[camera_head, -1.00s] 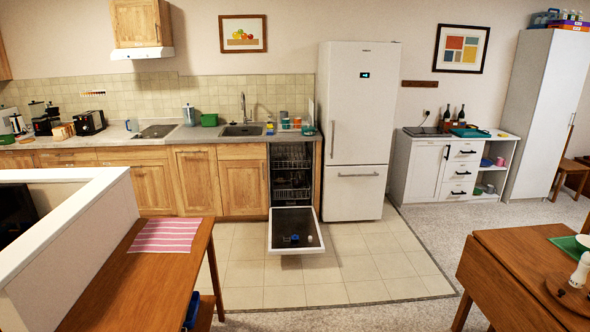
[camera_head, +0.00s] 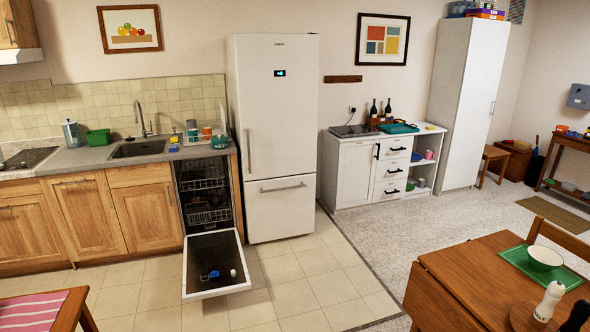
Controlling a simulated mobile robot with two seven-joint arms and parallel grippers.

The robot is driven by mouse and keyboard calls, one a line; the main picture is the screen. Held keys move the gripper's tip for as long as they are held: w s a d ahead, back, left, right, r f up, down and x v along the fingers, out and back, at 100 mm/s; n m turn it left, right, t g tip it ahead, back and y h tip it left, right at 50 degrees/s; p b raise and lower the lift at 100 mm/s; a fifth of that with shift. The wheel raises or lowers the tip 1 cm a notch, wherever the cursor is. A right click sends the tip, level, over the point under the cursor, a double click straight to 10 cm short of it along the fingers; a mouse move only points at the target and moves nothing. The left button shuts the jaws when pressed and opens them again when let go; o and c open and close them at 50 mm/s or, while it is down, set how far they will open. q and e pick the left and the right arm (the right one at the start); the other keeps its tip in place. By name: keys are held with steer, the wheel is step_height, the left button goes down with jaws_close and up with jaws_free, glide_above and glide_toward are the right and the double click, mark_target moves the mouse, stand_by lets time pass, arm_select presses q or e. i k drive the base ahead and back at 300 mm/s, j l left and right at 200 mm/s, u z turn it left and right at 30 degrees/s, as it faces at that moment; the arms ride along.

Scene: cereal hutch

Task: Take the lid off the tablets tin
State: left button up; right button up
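I cannot make out a tablets tin or its lid in the head view. Neither of my grippers shows in this view. A white cabinet (camera_head: 360,172) with a dark hob, two dark bottles and a teal tray (camera_head: 398,128) on top stands right of the fridge. Its open shelves on the right hold small items too small to tell apart.
The dishwasher door (camera_head: 216,264) hangs open low over the tiled floor. The white fridge (camera_head: 275,130) stands beside it. A wooden table (camera_head: 460,275) with a bowl (camera_head: 544,258) fills the lower right. Carpet between table and white cabinet is clear.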

mark_target(219, 138)
steer(key=i, duration=1.7)
steer(key=i+u, duration=0.1)
steer(key=i, duration=0.45)
steer(key=i+l, duration=0.1)
steer(key=i, duration=0.45)
steer(key=i+l+u, duration=0.15)
steer(key=i, duration=0.4)
steer(key=i+l+u, duration=0.1)
steer(key=i+u, duration=0.2)
steer(key=u, duration=0.15)
steer(key=i+l+u, duration=0.2)
steer(key=i+u, duration=0.25)
steer(key=i+l+u, duration=0.15)
steer(key=l+u, duration=0.25)
steer(key=i+l+u, duration=0.2)
steer(key=u, duration=0.25)
steer(key=i+l+u, duration=0.15)
steer(key=l+u, duration=0.3)
